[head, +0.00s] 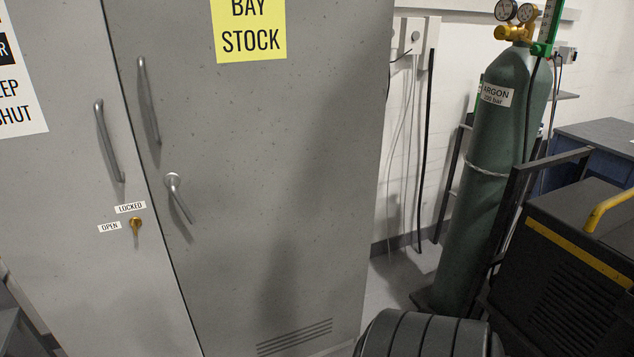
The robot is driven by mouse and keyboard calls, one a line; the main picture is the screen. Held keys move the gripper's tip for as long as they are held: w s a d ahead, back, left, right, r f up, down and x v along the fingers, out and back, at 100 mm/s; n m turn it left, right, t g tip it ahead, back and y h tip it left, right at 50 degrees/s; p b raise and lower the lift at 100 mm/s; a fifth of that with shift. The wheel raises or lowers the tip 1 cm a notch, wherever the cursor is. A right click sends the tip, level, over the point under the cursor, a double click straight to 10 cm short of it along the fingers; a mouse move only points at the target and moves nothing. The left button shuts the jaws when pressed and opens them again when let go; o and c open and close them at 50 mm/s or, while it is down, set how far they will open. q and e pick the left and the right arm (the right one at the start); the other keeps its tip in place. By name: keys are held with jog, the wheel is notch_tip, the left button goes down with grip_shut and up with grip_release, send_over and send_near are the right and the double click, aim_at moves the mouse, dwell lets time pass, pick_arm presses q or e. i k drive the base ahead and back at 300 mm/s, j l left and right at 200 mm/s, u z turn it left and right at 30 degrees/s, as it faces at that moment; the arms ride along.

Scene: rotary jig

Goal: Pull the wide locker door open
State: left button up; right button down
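The wide locker door (290,170) is grey, with a yellow "BAY STOCK" sign (248,30) and a vent at its bottom. It looks shut against the narrower-looking left door (60,190). A long bar handle (148,100) runs down its left edge. Below that, a lever handle (178,196) slants down to the right. The left door has its own bar handle (108,142) and a brass turn knob (136,225) beside "LOCKED" and "OPEN" labels. I cannot tell which label the knob points to. Neither gripper is in view.
A green argon cylinder (490,160) stands in a dark rack to the right of the locker. A black machine with a yellow stripe (570,270) is at the right. A black ribbed round shape (425,338) fills the bottom middle. Some bare floor shows beside the locker.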

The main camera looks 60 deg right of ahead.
aim_at(267, 118)
jog(key=z, duration=1.8)
